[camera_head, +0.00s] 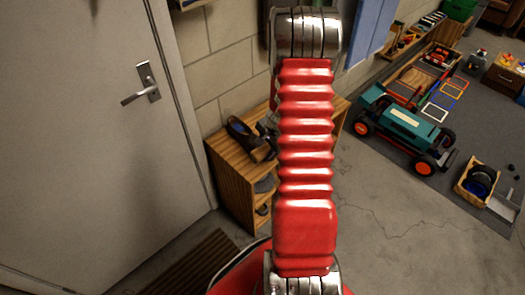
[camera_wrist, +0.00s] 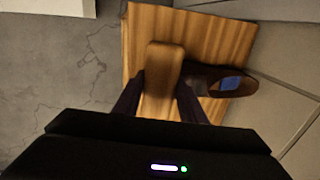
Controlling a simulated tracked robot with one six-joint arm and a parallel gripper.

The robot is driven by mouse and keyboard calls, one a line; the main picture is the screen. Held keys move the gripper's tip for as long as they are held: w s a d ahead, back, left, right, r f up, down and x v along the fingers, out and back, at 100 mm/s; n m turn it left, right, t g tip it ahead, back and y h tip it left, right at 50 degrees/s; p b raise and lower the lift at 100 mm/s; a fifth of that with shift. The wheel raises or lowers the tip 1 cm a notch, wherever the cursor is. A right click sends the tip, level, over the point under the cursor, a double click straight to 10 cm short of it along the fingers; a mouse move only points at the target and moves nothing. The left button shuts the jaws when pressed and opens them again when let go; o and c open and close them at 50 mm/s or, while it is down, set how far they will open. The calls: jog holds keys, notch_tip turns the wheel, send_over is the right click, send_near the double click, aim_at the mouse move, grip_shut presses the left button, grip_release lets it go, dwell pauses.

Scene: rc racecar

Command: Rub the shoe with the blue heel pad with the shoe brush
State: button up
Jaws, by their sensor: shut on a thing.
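In the wrist view my gripper (camera_wrist: 160,92) is shut on a brown, wooden-looking block, which I take to be the shoe brush (camera_wrist: 164,66). The brush is over the wooden bench top (camera_wrist: 225,37); whether it touches the wood I cannot tell. The dark brown shoe (camera_wrist: 205,75) lies just to the right of my gripper, with the blue heel pad (camera_wrist: 232,83) showing inside it. In the head view a dark shoe (camera_head: 239,130) is on the wooden bench (camera_head: 228,169). My gripper is hidden behind my red arm there.
A white door (camera_head: 85,120) stands at the left, with a striped mat (camera_head: 190,262) on the floor. A teal toy car (camera_head: 403,124) and a wooden box (camera_head: 470,190) with dark contents are at the right. Grey floor lies open between bench and car.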

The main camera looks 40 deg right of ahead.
jog(key=shift+x, duration=0.9)
dwell(0.8)
jog(key=shift+d+r, duration=0.1)
jog(key=shift+d, duration=1.45)
jog(key=shift+w+d, duration=0.15)
jog(key=shift+d, duration=1.4)
